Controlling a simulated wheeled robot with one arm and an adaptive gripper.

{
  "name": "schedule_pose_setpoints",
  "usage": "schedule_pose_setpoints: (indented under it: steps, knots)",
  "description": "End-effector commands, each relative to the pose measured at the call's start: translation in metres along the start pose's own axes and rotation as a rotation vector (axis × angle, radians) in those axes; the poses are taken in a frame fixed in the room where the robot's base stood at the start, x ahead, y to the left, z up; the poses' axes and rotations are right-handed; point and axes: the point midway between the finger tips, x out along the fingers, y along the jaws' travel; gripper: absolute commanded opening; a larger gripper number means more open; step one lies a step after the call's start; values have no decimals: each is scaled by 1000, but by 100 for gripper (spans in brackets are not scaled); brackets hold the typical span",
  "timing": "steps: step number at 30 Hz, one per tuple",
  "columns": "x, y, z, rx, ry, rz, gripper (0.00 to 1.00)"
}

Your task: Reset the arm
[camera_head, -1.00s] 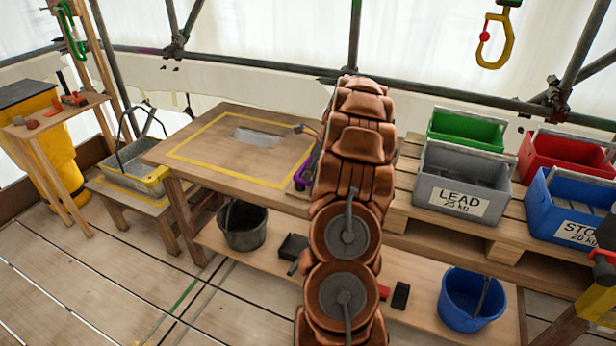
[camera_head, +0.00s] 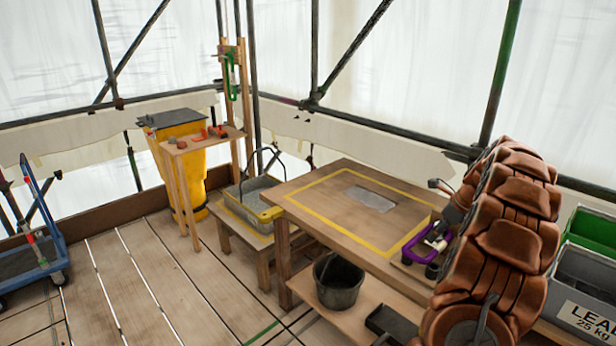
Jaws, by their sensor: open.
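My copper-brown segmented arm (camera_head: 510,230) rises at the right of the head view, bent upward in front of the workbench's right end. My gripper is not visible; the far end of the arm is hidden behind its own links, so I cannot see its fingers or anything near them.
The wooden workbench (camera_head: 310,208) has a yellow outlined area with a grey sheet (camera_head: 371,198). A purple-and-black item (camera_head: 418,250) lies beside my arm. A black bucket (camera_head: 339,285) stands below. A grey LEAD crate (camera_head: 585,290) is at right.

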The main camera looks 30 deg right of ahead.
Motion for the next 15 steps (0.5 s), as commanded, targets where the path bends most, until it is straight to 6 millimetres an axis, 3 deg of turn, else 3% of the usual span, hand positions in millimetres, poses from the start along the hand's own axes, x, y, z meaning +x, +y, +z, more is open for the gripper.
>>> schedule_pose_setpoints:
  steps: [5,8,11,15]
  knots:
    - [0,3,3,-14,1,3,51]
    - [-2,19,17,-81,3,17,51]
    - [-4,51,40,-212,10,48,51]
    - [-9,112,72,-454,24,103,51]
